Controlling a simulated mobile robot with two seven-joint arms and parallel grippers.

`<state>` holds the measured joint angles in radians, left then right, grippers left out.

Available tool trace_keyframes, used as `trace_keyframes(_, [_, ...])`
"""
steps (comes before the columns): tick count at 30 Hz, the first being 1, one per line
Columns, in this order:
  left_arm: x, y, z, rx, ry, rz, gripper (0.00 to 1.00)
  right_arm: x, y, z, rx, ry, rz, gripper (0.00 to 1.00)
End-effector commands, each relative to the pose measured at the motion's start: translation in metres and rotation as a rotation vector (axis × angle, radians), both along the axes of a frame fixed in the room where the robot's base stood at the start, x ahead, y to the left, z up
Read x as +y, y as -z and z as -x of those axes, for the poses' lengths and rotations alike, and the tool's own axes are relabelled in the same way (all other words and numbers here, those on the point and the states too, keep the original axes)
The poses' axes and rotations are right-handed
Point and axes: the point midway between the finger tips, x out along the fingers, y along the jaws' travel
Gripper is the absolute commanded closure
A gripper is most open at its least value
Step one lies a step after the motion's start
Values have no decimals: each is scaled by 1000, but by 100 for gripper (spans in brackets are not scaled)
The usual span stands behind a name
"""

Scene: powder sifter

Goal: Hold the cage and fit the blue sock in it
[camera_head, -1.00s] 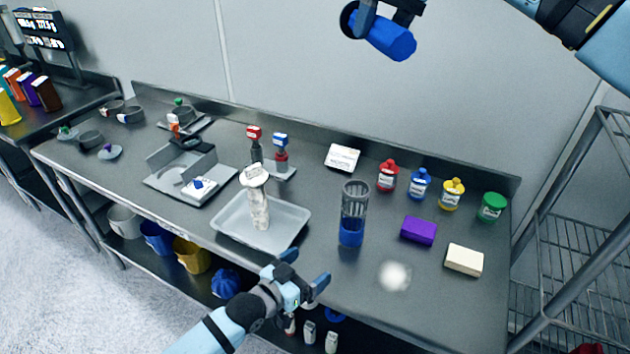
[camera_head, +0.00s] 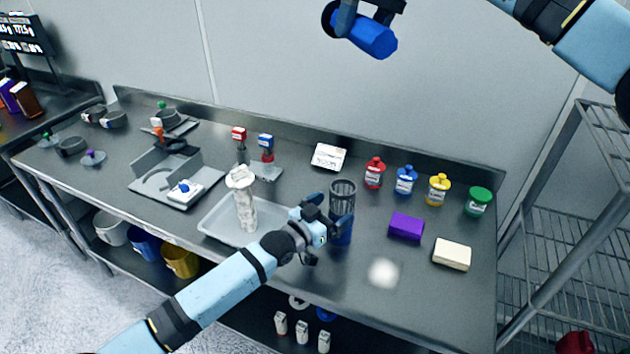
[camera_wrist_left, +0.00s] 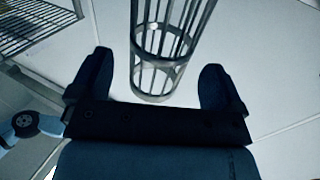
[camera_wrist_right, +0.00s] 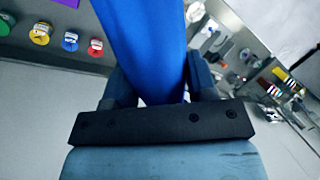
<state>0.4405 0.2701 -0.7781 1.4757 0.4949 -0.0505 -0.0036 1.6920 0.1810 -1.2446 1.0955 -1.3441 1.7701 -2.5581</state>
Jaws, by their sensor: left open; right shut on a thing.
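The cage (camera_head: 343,187) is a grey slatted cylinder standing upright on the table, its blue lower part partly hidden by my left gripper. My left gripper (camera_head: 333,215) is open at the cage. In the left wrist view, the cage (camera_wrist_left: 165,40) rises between the two open fingers (camera_wrist_left: 158,85), with space on both sides. The blue sock (camera_head: 372,36) is held high above the table by my right gripper (camera_head: 345,20). In the right wrist view, the blue sock (camera_wrist_right: 145,40) fills the space between the fingers (camera_wrist_right: 152,85), which are shut on it.
A tray (camera_head: 212,224) with a white-dusted cylinder (camera_head: 244,205) stands left of the cage. A purple block (camera_head: 406,226), a cream block (camera_head: 452,254) and a white powder patch (camera_head: 384,273) lie to the right. Several coloured jars (camera_head: 405,180) line the back. A wire rack (camera_head: 560,200) stands at the far right.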

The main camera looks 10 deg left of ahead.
Motion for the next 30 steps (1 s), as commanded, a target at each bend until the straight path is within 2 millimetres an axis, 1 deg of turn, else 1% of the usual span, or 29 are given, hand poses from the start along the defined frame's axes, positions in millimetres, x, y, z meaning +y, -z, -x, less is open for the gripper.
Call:
trace_keyframes(1, [-6,-1,-7,-2,0,1,6,0,0,0,0,0,0,77])
trace_keyframes(6, [-17,0,-20,-1,0,-1,6,0,0,0,0,0,0,77])
trace_keyframes(11, [-21,0,-24,0,0,-1,6,0,0,0,0,0,0,77])
trace_keyframes(18, [-21,0,-25,0,0,0,6,0,0,0,0,0,0,77])
trace_keyframes(20, [-21,0,-25,0,0,0,19,0,0,0,0,0,0,77])
trace_keyframes(21, [-21,0,-25,1,0,-1,29,0,0,0,0,0,0,77])
trace_keyframes(23, [-21,0,-25,1,0,-1,42,0,0,0,0,0,0,77])
trace_keyframes(24, [-21,0,-25,1,0,-1,52,0,0,0,0,0,0,77])
trace_keyframes(25, [-21,0,-25,0,0,0,58,0,0,0,0,0,0,77])
trace_keyframes(26, [-21,0,-25,1,0,-1,62,0,0,0,0,0,0,77])
trace_keyframes(30, [-21,0,-25,1,0,-1,62,0,0,0,0,0,0,77])
